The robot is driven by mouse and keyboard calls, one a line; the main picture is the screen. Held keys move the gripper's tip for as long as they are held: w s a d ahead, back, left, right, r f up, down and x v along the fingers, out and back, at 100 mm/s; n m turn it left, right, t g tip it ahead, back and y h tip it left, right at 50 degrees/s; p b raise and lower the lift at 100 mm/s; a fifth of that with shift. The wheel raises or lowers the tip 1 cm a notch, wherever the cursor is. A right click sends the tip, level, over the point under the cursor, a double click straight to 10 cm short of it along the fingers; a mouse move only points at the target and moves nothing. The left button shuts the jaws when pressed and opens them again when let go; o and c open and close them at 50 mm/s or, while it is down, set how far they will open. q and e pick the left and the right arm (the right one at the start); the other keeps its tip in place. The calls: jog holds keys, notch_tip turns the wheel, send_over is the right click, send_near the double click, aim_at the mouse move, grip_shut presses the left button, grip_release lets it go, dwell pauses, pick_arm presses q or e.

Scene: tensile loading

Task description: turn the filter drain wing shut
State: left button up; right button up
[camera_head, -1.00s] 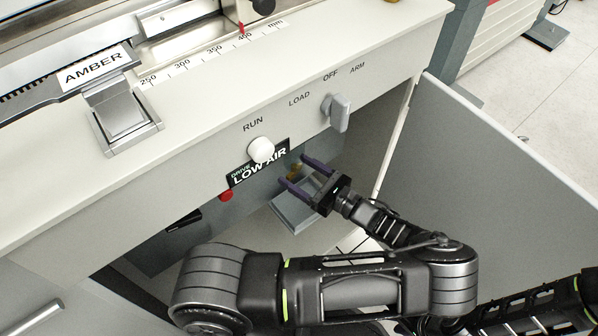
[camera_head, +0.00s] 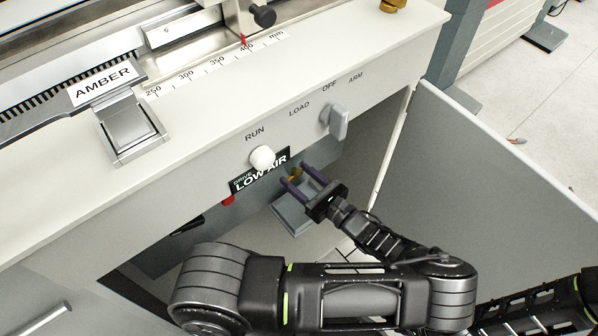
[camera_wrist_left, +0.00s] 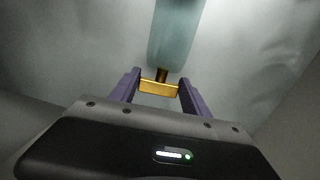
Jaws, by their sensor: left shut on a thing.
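The filter drain wing is a small brass bar (camera_wrist_left: 159,88) on a short stem below the pale, bluish clear filter bowl (camera_wrist_left: 175,35) in the left wrist view. My left gripper (camera_wrist_left: 159,80) has a purple finger at each end of the wing and is shut on it. In the head view, the left gripper (camera_head: 294,174) reaches under the bench front, with a bit of brass (camera_head: 297,173) showing between its fingers. The bowl is hard to make out there. My right gripper is not in view.
A grey tray-like box (camera_head: 292,215) lies just below the left gripper. An open door panel (camera_head: 490,190) bounds the right.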

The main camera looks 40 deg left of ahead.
pick_arm(q)
jog(key=shift+m+t+h+p, duration=0.3)
jog(key=shift+m+t, duration=0.4)
jog(key=shift+t, duration=0.3)
jog(key=o, duration=1.4)
jog(key=shift+s, duration=0.1)
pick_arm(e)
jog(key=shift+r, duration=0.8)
pick_arm(q)
jog(key=shift+d, duration=0.1)
jog(key=v, duration=0.7)
jog(key=shift+s+d, duration=0.1)
jog(key=shift+d, duration=0.2)
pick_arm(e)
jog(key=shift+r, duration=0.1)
